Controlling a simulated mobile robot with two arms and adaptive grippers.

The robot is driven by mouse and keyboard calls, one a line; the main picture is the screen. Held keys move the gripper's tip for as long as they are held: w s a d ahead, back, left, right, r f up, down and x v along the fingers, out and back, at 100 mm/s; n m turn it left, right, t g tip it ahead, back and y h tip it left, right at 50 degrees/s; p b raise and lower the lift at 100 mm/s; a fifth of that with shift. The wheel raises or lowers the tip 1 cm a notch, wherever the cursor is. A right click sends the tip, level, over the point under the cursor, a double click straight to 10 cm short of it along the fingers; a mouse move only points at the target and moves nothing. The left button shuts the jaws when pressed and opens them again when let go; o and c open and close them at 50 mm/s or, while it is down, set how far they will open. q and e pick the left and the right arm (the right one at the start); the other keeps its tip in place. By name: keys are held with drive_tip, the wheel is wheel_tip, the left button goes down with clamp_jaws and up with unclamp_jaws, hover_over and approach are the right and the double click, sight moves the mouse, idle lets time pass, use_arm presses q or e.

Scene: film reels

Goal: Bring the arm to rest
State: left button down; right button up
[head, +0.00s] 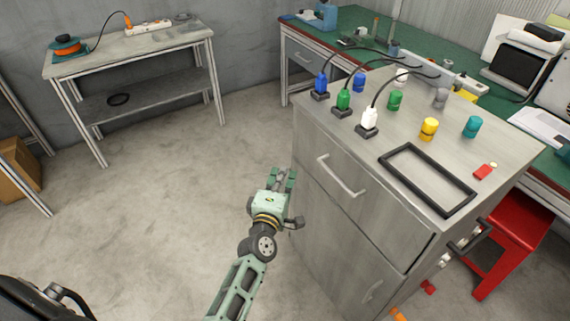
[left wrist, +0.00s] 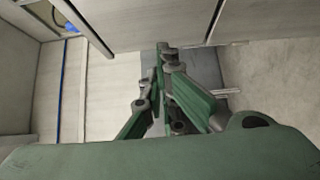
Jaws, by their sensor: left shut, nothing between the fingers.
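My left gripper (head: 284,173) is in the middle of the head view, low beside the left side of the grey metal cabinet (head: 318,215). Its green fingers are shut and hold nothing. In the left wrist view the gripper (left wrist: 158,75) also shows, with its fingers close together in front of pale panels and the floor. My left arm (head: 238,290) reaches up from the bottom of the head view. My right gripper does not show.
The cabinet top carries an empty black frame (head: 428,178), a yellow cylinder (head: 429,129), a teal cylinder (head: 473,126) and several plugs. A workbench (head: 130,47) stands at the back left. A red stool (head: 512,240) stands right.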

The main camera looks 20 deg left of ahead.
use_arm(q)
drive_tip(key=s, duration=0.4)
drive_tip(key=shift+d, duration=0.15)
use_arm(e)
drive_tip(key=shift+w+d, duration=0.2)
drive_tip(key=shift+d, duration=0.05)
